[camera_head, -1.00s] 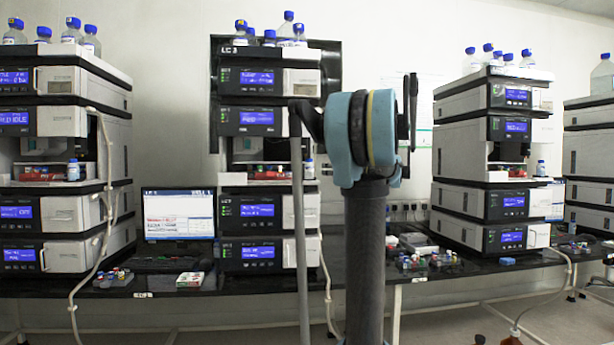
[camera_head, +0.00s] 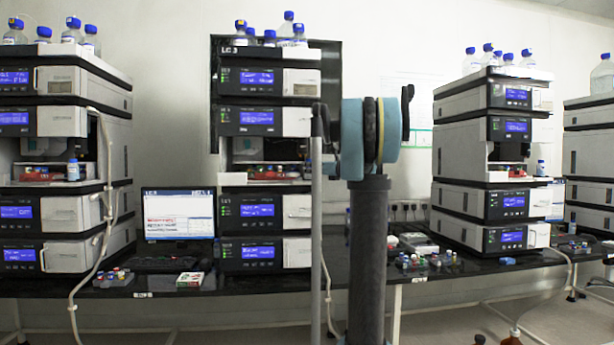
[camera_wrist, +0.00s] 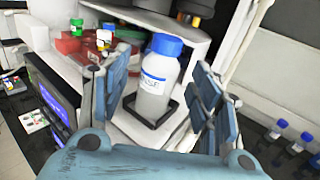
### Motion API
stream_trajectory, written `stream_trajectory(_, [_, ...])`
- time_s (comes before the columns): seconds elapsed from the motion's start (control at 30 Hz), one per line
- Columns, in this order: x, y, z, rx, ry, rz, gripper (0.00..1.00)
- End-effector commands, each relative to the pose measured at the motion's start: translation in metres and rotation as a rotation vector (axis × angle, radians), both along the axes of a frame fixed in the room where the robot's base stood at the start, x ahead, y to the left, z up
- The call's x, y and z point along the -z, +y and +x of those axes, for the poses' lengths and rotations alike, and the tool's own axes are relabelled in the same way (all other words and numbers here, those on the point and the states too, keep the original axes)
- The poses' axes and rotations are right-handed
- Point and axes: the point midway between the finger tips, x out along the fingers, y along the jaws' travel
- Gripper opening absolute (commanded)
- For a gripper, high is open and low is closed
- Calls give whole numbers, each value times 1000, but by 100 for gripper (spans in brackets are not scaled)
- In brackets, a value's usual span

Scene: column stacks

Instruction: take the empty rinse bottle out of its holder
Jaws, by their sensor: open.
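A rinse bottle (camera_wrist: 158,82) with a blue cap and a partly readable label stands upright in a black square holder (camera_wrist: 146,130) in the wrist view. The bottle looks pale and translucent; I cannot clearly make out a liquid level. My gripper (camera_wrist: 160,90) is open, with one blue-grey finger on each side of the bottle. Gaps show between the fingers and the bottle. In the head view my arm covers the right side of the LC 3 stack (camera_head: 265,165), and the bottle and my fingers are hidden there.
Red trays with small capped vials (camera_wrist: 78,38) lie beside the bottle, under an overhanging white part. Blue-capped bottles (camera_wrist: 285,135) show at lower right in the wrist view. Similar small bottles stand at the left stack (camera_head: 73,170) and right stack (camera_head: 541,168). A monitor (camera_head: 180,214) stands left of LC 3.

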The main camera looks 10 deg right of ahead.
Motion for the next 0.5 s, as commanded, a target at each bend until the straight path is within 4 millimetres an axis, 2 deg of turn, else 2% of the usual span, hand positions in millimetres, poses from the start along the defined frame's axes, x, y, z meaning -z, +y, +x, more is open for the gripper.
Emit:
stream_trajectory(0.1, [-1,10,15,-2,0,0,57])
stream_trajectory(0.2, [-1,16,22,-2,0,0,57])
stream_trajectory(0.43, [-1,16,23,-1,0,0,57])
stream_trajectory(0.5, [-1,16,23,-1,0,0,42])
